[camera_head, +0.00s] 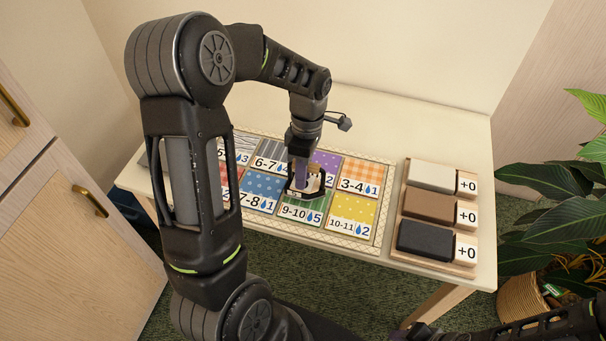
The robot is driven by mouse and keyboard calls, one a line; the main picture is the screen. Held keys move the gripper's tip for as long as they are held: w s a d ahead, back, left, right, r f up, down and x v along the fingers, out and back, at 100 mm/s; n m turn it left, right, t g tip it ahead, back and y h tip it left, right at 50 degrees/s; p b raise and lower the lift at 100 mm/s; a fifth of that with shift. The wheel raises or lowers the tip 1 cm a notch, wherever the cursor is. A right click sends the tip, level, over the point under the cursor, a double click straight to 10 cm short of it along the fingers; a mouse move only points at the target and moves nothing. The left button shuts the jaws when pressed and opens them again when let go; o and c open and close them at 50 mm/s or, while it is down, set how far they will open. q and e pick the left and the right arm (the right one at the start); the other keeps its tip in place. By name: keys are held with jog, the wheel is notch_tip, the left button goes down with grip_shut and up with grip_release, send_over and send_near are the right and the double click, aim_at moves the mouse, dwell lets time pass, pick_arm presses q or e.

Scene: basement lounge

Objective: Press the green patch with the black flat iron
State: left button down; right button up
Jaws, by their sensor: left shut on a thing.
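The green patch (318,201), with a card reading 9-10 and 5, lies in the front row of the patch board (376,238). My left gripper (306,172) points down over this patch and is shut on the flat iron (297,193). The iron's dark base sits over the upper left part of the green patch and hides some of it. I cannot tell whether the base touches the patch. My right gripper is not in view; only part of my right arm shows at the bottom right.
A blue dotted patch (263,184) lies left of the green one and a yellow patch (354,208) right. Purple (326,161) and orange checked (366,171) patches lie behind. A wooden tray (407,190) holds white, brown and black blocks. A plant (560,190) stands at right.

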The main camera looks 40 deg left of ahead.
pick_arm(q)
jog(key=shift+r+p, duration=0.95)
jog(key=shift+r, duration=0.75)
jog(key=shift+w, duration=0.1)
jog(key=w+d+r+m+t+y, duration=0.1)
jog(key=w+d+r+m, duration=0.2)
jog(key=m, duration=0.8)
jog(key=w+d+r+m+t+y, duration=0.1)
jog(key=w+d+r+m+y, duration=0.1)
jog(key=w+d+m, duration=0.6)
jog(key=d+m, duration=0.2)
jog(key=shift+r+m, duration=0.4)
jog(key=shift+w, duration=0.1)
